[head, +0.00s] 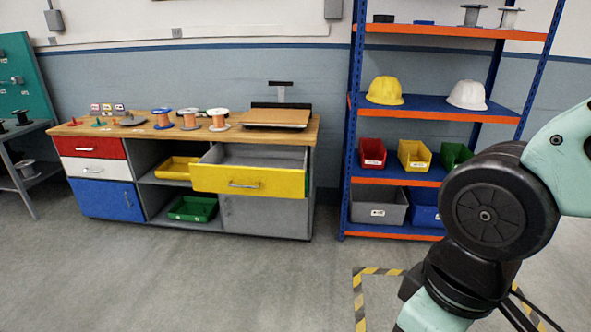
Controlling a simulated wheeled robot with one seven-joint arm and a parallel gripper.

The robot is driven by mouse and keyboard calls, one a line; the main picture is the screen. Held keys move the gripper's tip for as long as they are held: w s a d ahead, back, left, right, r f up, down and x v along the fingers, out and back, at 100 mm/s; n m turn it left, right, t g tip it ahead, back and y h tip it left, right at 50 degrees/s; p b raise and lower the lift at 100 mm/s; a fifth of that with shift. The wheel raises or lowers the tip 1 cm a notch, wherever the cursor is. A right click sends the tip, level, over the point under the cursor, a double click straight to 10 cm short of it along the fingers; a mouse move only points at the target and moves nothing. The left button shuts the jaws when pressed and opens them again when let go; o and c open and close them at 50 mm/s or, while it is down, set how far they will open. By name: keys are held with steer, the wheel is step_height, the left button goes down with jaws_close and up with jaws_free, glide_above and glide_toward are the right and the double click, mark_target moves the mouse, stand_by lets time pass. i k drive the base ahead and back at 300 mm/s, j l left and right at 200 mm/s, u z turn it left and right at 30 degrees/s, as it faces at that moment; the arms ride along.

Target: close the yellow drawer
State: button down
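The yellow drawer (248,181) is pulled out from the upper right of the workbench cabinet. Its grey inside shows from above and looks empty. A metal handle (243,185) sits on the middle of its yellow front. My arm shows at the right edge of the head view, well to the right of the drawer and in front of the shelf rack. My gripper is outside the picture, so its state does not show.
The wooden bench top (86,129) carries several spools. Below it are a red drawer (90,147), a white drawer (95,168) and a blue door (106,199). A blue and orange shelf rack (405,179) stands right of the bench. The floor (200,280) in front is clear.

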mark_target(264, 170)
steer(key=i, duration=1.05)
steer(key=i+z, duration=0.1)
steer(key=i, duration=0.95)
steer(key=j, duration=0.1)
